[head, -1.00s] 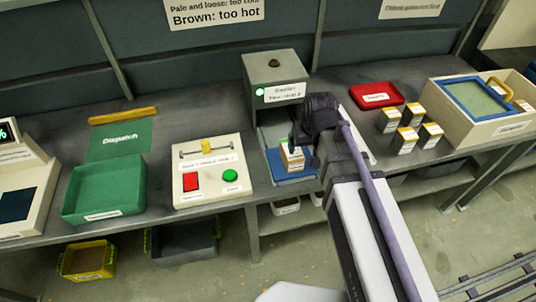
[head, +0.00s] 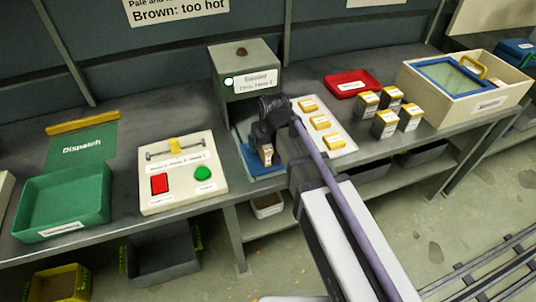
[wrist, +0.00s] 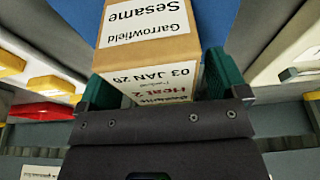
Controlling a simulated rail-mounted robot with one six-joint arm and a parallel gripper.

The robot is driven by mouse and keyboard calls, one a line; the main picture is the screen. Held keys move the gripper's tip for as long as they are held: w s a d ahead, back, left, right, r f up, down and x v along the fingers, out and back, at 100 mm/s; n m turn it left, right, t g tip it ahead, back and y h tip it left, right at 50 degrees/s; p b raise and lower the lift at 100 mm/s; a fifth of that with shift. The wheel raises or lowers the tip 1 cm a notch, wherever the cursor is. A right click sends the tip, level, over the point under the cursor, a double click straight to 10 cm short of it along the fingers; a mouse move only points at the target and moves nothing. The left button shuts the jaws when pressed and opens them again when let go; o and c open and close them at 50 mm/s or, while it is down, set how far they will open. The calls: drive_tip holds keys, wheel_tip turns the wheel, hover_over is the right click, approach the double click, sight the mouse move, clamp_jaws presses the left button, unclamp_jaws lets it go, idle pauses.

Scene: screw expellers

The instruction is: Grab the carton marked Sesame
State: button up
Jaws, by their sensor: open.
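The carton marked Sesame (wrist: 150,45) is tan with white labels, one reading "Garrowfield Sesame" and another with the date 03 JAN 26. In the wrist view it sits between the two green fingers of my gripper (wrist: 158,82), which is open around it. In the head view my gripper (head: 270,128) is over the carton (head: 265,155), which stands on the blue pad (head: 250,165) in front of the grey sealer (head: 243,62). My gripper hides part of the carton there. Whether the fingers touch its sides cannot be told.
A white tray (head: 341,146) with several yellow-marked pieces lies right of my gripper. Several small cartons (head: 386,124), a red tray (head: 351,84) and a cream crate (head: 480,112) stand further right. A button panel (head: 182,195) and green Dispatch bin (head: 62,205) are left.

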drive_tip(key=shift+x, duration=0.8)
drive_tip(key=shift+s+r, duration=0.1)
drive_tip(key=shift+r, duration=0.1)
drive_tip(key=shift+f, duration=0.25)
drive_tip(key=c, duration=1.2)
